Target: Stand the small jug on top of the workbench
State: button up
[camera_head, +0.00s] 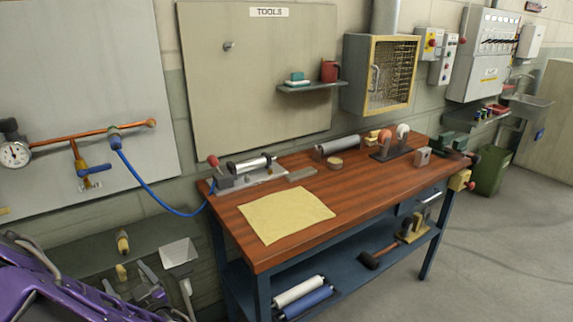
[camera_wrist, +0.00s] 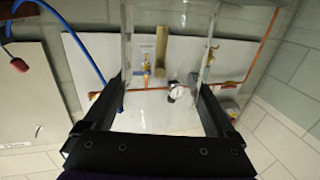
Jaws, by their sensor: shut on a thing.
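My gripper (camera_wrist: 160,88) has its two dark fingers on either side of a clear, see-through thing, which I take to be the small jug (camera_wrist: 207,48). Its glassy side walls show as upright edges between the fingers, and the wall panel shows through it. A tan bar stands out in the middle of it; I cannot tell whether this is its handle. In the head view my purple arm (camera_head: 45,285) is at the lower left, left of the workbench (camera_head: 300,232). I cannot make out the jug clearly there.
The workbench top carries a yellow cloth (camera_head: 286,215) at the front left, a clamp fixture (camera_head: 245,172) at the back left and a grinder (camera_head: 392,143) toward the right. Bare wood lies right of the cloth. A blue hose (camera_head: 145,185) hangs between wall panel and bench.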

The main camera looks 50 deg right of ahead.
aim_at(360, 187)
jog(key=k+l+u, duration=0.15)
jog(key=u, duration=0.3)
jog(key=k+u, duration=0.15)
jog(key=u, duration=0.35)
jog(key=k+l+u, duration=0.15)
jog(key=u, duration=0.25)
jog(key=k+u, duration=0.25)
jog(key=u, duration=0.15)
jog(key=k+l+u, duration=0.1)
jog(key=k, duration=0.55)
jog(key=k+z, duration=0.25)
jog(key=z, duration=0.15)
jog(key=k+l+z, duration=0.1)
jog(key=k+z, duration=0.3)
jog(key=k+l+z, duration=0.1)
jog(key=z, duration=0.3)
jog(key=k+l+z, duration=0.2)
jog(key=l+z, duration=0.2)
jog(key=k+l+z, duration=0.2)
jog(key=z, duration=0.2)
